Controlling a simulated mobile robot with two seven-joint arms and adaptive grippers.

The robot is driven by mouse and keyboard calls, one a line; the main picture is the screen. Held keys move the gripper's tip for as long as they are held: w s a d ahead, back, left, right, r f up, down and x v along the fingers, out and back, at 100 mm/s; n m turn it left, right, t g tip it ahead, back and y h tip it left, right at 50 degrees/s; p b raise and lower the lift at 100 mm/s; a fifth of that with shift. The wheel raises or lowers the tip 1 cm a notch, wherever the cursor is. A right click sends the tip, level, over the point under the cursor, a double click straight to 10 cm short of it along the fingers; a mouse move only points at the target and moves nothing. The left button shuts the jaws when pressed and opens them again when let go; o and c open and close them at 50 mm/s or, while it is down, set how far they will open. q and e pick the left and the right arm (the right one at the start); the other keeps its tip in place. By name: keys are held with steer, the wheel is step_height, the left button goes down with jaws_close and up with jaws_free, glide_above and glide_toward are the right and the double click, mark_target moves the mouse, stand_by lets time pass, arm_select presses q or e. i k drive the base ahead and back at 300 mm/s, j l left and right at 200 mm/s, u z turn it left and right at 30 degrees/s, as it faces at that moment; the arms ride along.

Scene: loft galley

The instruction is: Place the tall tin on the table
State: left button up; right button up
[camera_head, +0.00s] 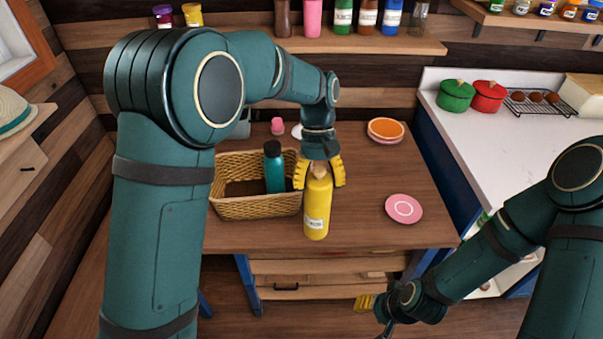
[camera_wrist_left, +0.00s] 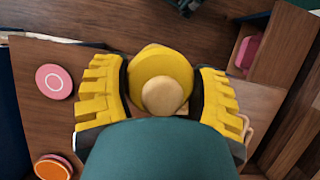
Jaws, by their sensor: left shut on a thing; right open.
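The tall tin (camera_head: 317,212) looks like a yellow bottle with a pale label and a tan stopper. My left gripper (camera_head: 320,172) is shut on its upper part from above, and the tin is upright. In the left wrist view the tin (camera_wrist_left: 160,65) sits between the two yellow fingers of my left gripper (camera_wrist_left: 162,98). In the head view its base overlaps the front of the wooden table (camera_head: 360,228); I cannot tell whether it touches the top. My right gripper (camera_head: 372,312) is open, low in front of the table's drawers.
A wicker basket (camera_head: 262,207) with a teal bottle (camera_head: 274,168) stands left of the tin. A pink plate (camera_head: 404,208) lies to the right, orange-topped dishes (camera_head: 385,130) behind. The table between tin and pink plate is clear. A white counter (camera_head: 500,140) stands at right.

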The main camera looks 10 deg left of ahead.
mark_target(402, 177)
steer(key=l, duration=2.75)
steer(key=i+l, duration=0.1)
steer(key=i, duration=0.85)
